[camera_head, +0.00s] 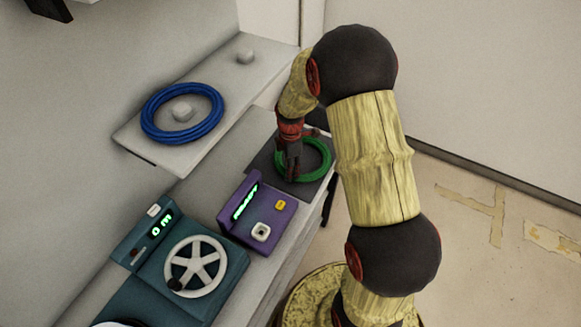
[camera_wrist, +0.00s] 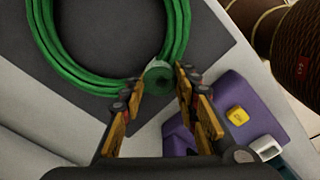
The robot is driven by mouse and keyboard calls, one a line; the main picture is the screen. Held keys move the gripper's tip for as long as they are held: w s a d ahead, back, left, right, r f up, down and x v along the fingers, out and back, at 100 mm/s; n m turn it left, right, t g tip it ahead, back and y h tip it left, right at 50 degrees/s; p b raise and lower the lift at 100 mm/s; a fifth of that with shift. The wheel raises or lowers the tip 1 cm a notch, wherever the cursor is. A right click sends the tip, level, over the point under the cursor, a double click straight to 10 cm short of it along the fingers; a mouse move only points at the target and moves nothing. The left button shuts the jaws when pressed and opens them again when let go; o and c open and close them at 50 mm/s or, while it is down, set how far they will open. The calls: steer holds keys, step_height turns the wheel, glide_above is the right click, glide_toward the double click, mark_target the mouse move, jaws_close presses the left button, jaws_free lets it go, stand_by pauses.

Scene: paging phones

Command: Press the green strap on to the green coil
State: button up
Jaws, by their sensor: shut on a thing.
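The green coil (camera_head: 318,172) lies on a dark mat on the bench, and it fills the upper part of the wrist view (camera_wrist: 66,66). My gripper (camera_head: 292,168) points down at the coil's left side in the head view. In the wrist view its two orange-padded fingers (camera_wrist: 158,88) are shut on the green strap (camera_wrist: 158,74), a small pale-green rolled piece at the fingertips. The strap is right at the coil's near edge; I cannot tell whether they touch. In the head view the strap is hidden by the gripper.
A purple device (camera_head: 241,222) with a green display and a yellow button stands next to the dark mat (camera_head: 262,160). A teal device with a handwheel (camera_head: 196,266) stands nearer. A blue coil (camera_head: 150,119) lies around a peg on the raised shelf (camera_head: 222,70). Open floor is at right.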

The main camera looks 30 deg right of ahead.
steer(key=shift+f, duration=0.1)
steer(key=o, duration=0.9)
steer(key=shift+o, duration=0.2)
steer(key=o, duration=0.4)
steer(key=shift+r+p, duration=2.5)
steer(key=shift+r, duration=1.05)
